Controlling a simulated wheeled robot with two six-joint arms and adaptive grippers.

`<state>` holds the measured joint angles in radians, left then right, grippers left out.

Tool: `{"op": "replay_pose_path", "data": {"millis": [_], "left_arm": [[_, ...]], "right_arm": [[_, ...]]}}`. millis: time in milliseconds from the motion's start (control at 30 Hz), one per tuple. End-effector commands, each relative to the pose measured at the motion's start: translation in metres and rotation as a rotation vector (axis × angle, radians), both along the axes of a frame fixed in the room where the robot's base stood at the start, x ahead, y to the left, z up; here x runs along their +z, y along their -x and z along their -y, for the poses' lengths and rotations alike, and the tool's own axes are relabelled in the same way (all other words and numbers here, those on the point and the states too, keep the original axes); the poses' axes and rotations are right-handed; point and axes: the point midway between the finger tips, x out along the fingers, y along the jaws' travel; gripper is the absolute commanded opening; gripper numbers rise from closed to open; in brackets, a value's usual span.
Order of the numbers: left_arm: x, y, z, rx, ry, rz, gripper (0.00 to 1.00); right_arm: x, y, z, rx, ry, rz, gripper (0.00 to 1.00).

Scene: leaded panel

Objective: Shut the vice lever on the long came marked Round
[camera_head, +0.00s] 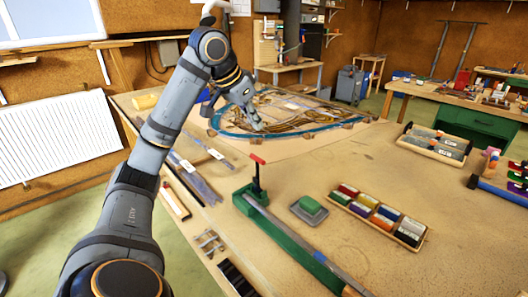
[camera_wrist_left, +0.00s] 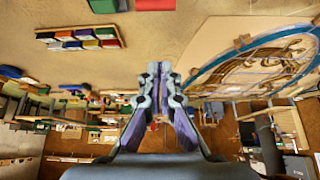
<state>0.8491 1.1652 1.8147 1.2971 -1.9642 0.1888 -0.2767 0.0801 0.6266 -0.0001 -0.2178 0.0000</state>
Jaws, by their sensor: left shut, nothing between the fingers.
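The green vice (camera_head: 243,203) stands on the near part of the bench. Its dark lever (camera_head: 257,180) with a red handle (camera_head: 257,159) stands upright. A long grey came (camera_head: 290,234) runs from the vice along a green bed toward the lower right; I cannot read any mark on it. My left gripper (camera_head: 257,124) is shut and empty, beyond the lever and apart from it, near the leaded panel. Its closed fingers (camera_wrist_left: 160,70) also show in the left wrist view. My right gripper is not in view.
The leaded panel (camera_head: 222,134) with its blue rim lies at the back. A green block (camera_head: 310,205) on a grey pad and a tray of coloured blocks (camera_head: 418,243) lie right of the vice. Labelled strips (camera_head: 192,178) lie left. Bench between panel and tray is clear.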

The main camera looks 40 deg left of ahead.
Motion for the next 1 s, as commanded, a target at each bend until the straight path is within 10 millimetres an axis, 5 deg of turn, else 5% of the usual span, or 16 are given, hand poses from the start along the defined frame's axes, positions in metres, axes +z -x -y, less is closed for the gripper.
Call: {"op": "replay_pose_path", "data": {"millis": [267, 533, 700, 1000], "left_arm": [[-0.017, -0.009, 0.002, -0.002, 0.002, -0.003, 0.0], [-0.064, -0.037, 0.004, -0.002, 0.002, -0.004, 0.0], [-0.092, -0.051, 0.005, -0.001, -0.001, -0.003, 0.0], [-0.099, -0.018, 0.001, 0.0, -0.004, 0.0, 0.0]], "right_arm": [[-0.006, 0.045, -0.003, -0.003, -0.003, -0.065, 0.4], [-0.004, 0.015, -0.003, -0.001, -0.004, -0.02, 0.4], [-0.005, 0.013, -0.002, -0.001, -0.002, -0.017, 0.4], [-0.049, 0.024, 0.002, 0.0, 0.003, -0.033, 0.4]]}}
